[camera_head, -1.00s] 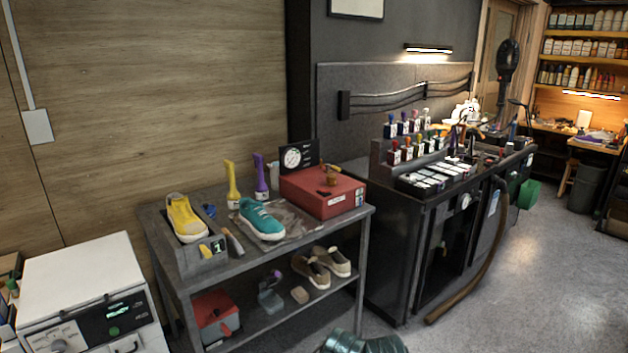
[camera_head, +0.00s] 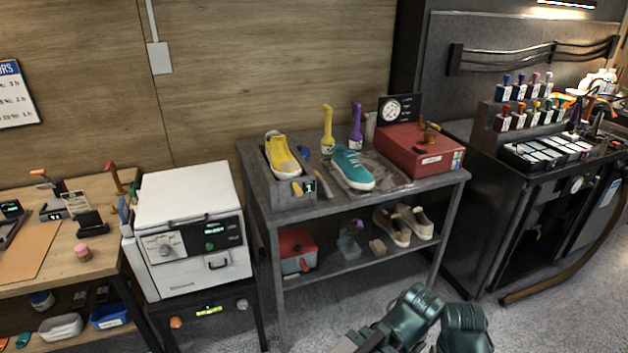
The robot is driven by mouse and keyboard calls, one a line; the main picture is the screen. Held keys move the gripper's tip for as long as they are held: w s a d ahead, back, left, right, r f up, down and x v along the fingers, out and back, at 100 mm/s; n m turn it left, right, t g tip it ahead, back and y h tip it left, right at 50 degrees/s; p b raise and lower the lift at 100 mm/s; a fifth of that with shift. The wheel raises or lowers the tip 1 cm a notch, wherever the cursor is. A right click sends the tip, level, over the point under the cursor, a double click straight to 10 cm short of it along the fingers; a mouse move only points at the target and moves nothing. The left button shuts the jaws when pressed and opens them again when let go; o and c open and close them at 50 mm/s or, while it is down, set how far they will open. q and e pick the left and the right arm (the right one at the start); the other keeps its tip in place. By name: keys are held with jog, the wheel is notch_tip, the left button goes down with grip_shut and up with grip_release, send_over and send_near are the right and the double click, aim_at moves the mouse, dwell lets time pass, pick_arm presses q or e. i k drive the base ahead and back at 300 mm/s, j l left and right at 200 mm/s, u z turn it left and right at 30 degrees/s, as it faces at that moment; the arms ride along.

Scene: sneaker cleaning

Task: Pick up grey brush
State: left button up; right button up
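I cannot make out a grey brush for certain. A small greyish item (camera_head: 322,186) lies on the top of the grey cart (camera_head: 456,176), between the yellow sneaker (camera_head: 282,157) and the teal sneaker (camera_head: 352,168). It is too small to name surely. Another small grey item (camera_head: 347,244) with a purple part is on the cart's lower shelf. Teal links of my own arm show at the bottom, right of the middle. Neither gripper's fingers can be seen.
A white oven-like box (camera_head: 187,190) stands left of the cart. A wooden workbench (camera_head: 108,250) with tools is at far left. A red box (camera_head: 414,153) sits on the cart's right end. A dark counter (camera_head: 480,215) is at right. Grey floor lies in front.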

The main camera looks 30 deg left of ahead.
aim_at(326, 190)
jog(key=i+j+u, duration=0.25)
jog(key=i, duration=0.25)
jog(key=i+j+u, duration=0.25)
jog(key=i, duration=0.3)
